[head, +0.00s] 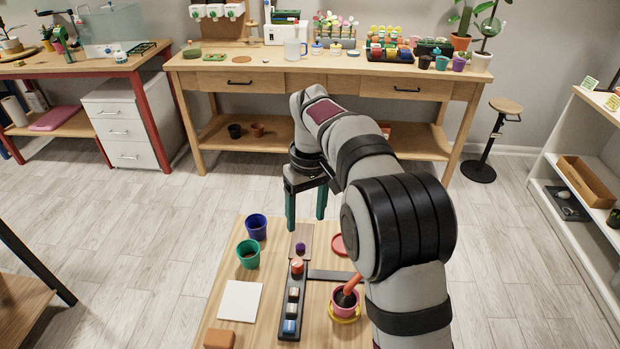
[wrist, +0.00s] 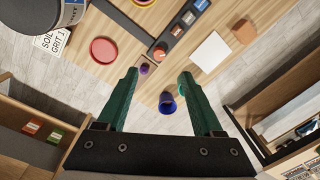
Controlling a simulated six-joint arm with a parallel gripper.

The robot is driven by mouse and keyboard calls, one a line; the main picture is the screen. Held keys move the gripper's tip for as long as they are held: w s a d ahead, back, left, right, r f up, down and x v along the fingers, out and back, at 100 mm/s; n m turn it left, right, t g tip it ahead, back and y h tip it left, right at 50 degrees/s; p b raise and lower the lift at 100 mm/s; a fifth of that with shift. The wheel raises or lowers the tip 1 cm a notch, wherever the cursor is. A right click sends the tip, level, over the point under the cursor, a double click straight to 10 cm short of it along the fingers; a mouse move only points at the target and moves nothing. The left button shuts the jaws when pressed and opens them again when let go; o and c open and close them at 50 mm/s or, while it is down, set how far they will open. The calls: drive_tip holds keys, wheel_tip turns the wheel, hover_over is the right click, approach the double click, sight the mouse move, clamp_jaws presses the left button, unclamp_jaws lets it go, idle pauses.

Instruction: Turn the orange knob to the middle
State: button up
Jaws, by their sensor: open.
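The orange knob (head: 297,265) sits at the far end of a dark strip (head: 286,335) on the low wooden table. It also shows in the wrist view (wrist: 159,53), beyond my fingertips. Which way it is turned is too small to tell. My gripper (head: 305,215) is open and empty, fingers pointing down, above and beyond the table's far end. In the wrist view its green fingers (wrist: 159,75) stand apart, with the purple knob (wrist: 144,69) seen between them.
A blue pot (head: 256,227) and green pot (head: 248,253) stand left of the strip, near a white tile (head: 240,301) and orange block (head: 219,339). A red saucer (wrist: 104,50) and a pink pot (head: 345,302) on a yellow saucer are to the right. A workbench (head: 330,66) stands behind.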

sight(297, 261)
drive_tip(key=shift+n, duration=0.6)
drive_tip(key=f, duration=0.6)
drive_tip(key=w+a+f, duration=0.1)
drive_tip(key=f, duration=0.5)
drive_tip(key=a+f, duration=0.1)
drive_tip(key=f, duration=0.5)
drive_tip(key=shift+w+a, duration=0.25)
drive_tip(key=shift+w, duration=0.1)
drive_tip(key=shift+r, duration=0.1)
clamp_jaws()
